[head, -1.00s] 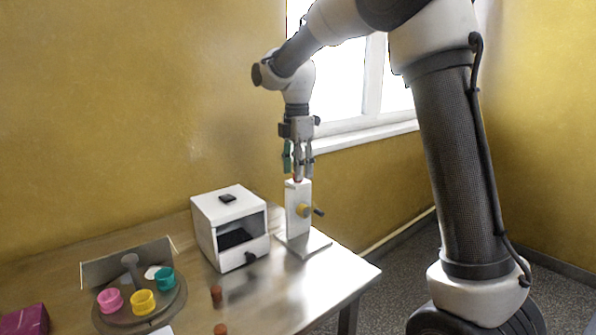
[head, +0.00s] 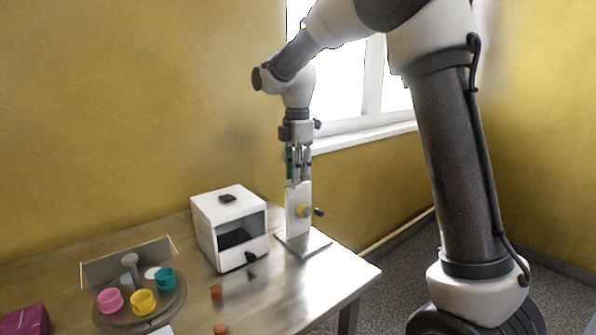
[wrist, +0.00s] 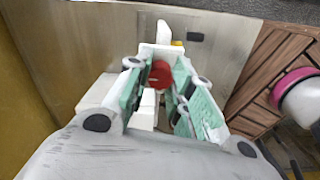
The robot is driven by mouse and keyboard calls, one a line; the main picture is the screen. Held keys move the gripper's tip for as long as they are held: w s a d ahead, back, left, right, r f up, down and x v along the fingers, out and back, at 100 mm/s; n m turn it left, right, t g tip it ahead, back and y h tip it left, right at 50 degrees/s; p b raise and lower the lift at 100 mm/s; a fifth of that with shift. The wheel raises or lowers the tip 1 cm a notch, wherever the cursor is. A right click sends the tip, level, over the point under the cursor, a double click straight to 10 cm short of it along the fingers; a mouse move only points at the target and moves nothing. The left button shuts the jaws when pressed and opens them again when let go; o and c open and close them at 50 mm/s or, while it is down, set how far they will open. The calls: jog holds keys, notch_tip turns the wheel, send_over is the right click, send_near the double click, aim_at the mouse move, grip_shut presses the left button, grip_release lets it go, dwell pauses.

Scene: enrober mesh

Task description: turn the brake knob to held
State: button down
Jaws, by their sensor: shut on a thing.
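A white upright post (head: 298,207) stands on a flat plate at the right end of the table. A red knob (wrist: 160,74) sits at its top and shows between the green-padded fingers in the wrist view; I take it as the brake knob. My gripper (head: 299,179) points straight down over the post and is shut on the red knob. The fingers hide the knob in the head view. A yellow hub (head: 303,211) with a dark crank handle (head: 320,212) sits on the post below. I cannot read any mark for the knob's setting.
A white box (head: 229,197) with an open dark front stands left of the post. A round grey stand (head: 168,309) holds pink, yellow and teal cups. Two small brown pieces (head: 216,292) lie near the table's front edge. A magenta block (head: 27,320) is at far left.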

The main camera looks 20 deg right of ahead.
jog(key=m, duration=0.8)
jog(key=shift+m, duration=0.4)
jog(key=m, duration=0.4)
jog(key=shift+m, duration=2.2)
jog(key=c, duration=1.2)
grip_release()
